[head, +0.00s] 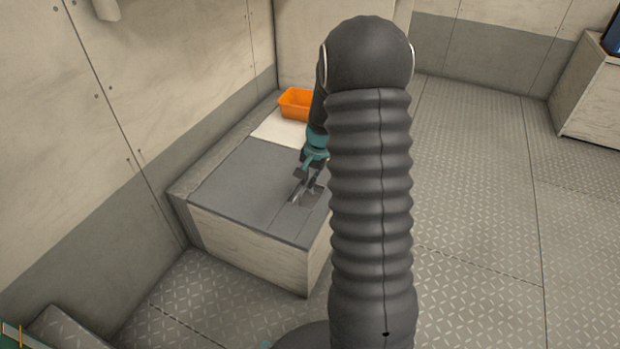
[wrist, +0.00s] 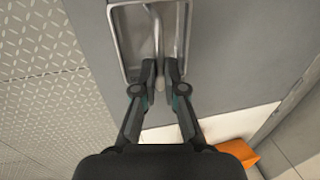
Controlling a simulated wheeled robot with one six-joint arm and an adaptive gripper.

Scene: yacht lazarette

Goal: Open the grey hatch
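The grey hatch (head: 245,178) lies flat and closed in the top of a pale locker. It also fills the middle of the wrist view (wrist: 235,55). Near its front right edge is a recess with a metal rim (head: 306,197), at the top in the wrist view. A thin metal handle (wrist: 157,35) stands in the recess. My gripper (wrist: 160,68) is at the recess, its fingertips close together on either side of the handle, apparently gripping it. In the head view my gripper (head: 305,180) is small and partly hidden by my arm.
An orange bin (head: 295,103) stands on the white part of the locker top (head: 280,128), behind the hatch. A wall runs along the locker's left side. The patterned floor (head: 475,200) to the right is clear. Another cabinet (head: 590,95) stands far right.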

